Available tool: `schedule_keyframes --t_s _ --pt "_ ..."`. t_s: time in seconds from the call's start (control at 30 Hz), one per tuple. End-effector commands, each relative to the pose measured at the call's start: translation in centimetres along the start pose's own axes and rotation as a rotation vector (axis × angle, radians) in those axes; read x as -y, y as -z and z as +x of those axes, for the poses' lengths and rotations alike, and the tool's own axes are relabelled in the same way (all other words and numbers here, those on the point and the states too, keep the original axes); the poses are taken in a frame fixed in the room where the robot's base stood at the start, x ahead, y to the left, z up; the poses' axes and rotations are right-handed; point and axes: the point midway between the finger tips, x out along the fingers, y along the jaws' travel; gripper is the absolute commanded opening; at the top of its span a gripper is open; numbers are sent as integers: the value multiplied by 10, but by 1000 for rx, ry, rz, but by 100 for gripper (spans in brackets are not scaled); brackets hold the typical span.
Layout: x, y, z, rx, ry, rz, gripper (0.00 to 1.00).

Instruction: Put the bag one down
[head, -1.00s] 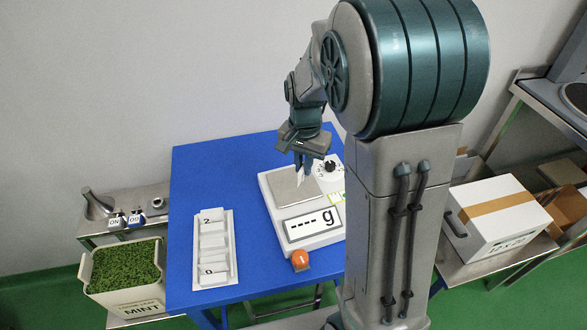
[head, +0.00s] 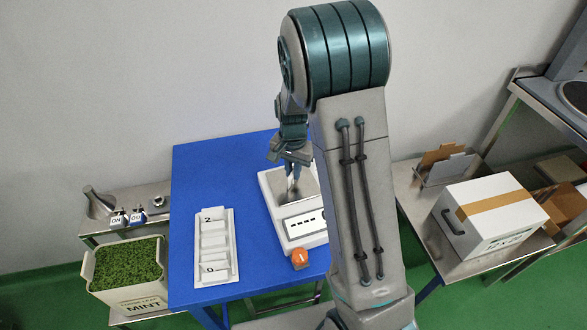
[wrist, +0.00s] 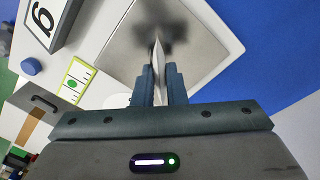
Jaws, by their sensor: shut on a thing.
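My gripper (wrist: 159,85) is shut on a thin white bag (wrist: 158,56), seen edge-on between the fingers in the wrist view. The scale (head: 283,232) is white, with a display showing dashes. Whether the bag's lower edge touches the plate I cannot tell. A dark blurred shadow or reflection lies on the plate beyond the bag.
A white slotted rack (head: 230,270), marked 2 and 0, lies left of the scale on the blue table (head: 188,180). An orange knob (head: 300,258) sits in front of the scale. A mint tub (head: 101,292) stands left; a white carton (head: 477,232) stands right.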

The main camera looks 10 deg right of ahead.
Motion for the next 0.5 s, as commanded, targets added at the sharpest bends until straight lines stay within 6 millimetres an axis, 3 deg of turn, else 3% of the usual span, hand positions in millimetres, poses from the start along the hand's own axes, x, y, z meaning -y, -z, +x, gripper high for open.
schedule_keyframes --t_s 0.17,0.2,0.27,0.5 --pt "0 0 5 0 0 0 0" --pt "0 0 4 0 0 0 20" --pt "0 0 3 0 0 0 33" --pt "0 0 3 0 0 1 33"
